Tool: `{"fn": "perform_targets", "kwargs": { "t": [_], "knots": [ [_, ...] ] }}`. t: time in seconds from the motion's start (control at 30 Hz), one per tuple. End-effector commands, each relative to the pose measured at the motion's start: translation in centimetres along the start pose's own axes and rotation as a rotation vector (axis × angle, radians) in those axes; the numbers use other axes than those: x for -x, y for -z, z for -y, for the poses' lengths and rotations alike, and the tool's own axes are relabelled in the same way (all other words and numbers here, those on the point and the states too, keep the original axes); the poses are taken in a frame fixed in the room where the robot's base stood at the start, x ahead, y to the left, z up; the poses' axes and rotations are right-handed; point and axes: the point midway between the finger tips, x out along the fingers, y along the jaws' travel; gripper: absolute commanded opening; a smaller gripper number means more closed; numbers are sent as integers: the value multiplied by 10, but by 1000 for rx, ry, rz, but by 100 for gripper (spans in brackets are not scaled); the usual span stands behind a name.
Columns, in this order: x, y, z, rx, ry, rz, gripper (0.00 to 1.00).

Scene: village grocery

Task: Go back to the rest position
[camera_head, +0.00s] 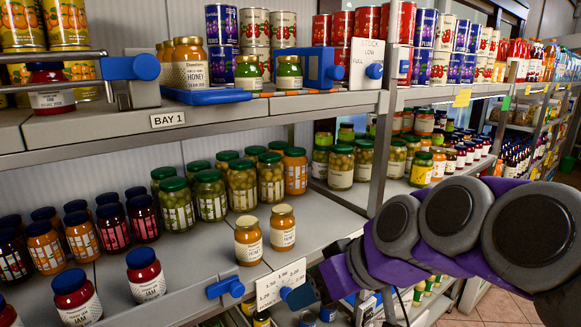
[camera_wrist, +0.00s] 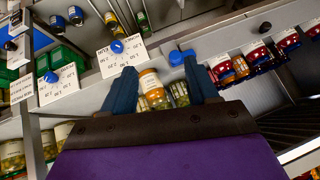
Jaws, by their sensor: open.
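My gripper (camera_wrist: 160,66) is open in the wrist view, with its two blue fingers apart. A jar with an orange lid and white label (camera_wrist: 150,82) shows between the fingers, with green-filled jars beyond it; I cannot tell how far it stands from them. In the head view my purple and grey arm reaches in from the right toward the lower shelf's front edge. Two honey jars (camera_head: 248,241) (camera_head: 282,228) stand upright near that edge, left of the arm.
The lower shelf (camera_head: 205,270) holds rows of jam and pickle jars, with bare board toward the front. A price sign (camera_head: 281,282) hangs on its edge near my arm. The upper shelf (camera_head: 300,104) holds honey jars, cans and blue holders. Tiled floor (camera_head: 497,305) shows at lower right.

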Motion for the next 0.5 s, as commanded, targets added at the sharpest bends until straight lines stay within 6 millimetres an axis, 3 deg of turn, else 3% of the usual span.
{"fn": "perform_targets", "kwargs": {
  "t": [0.03,0.1,0.3,0.4,0.5],
  "knots": [
    [-17,-35,2,-46,-21,81,59],
    [-33,-80,2,-121,-62,188,59],
    [-55,-214,-2,-352,-217,473,59],
    [-55,-266,-5,-453,-296,574,59],
    [-52,-301,-6,-526,-357,641,59]
  ]
}}
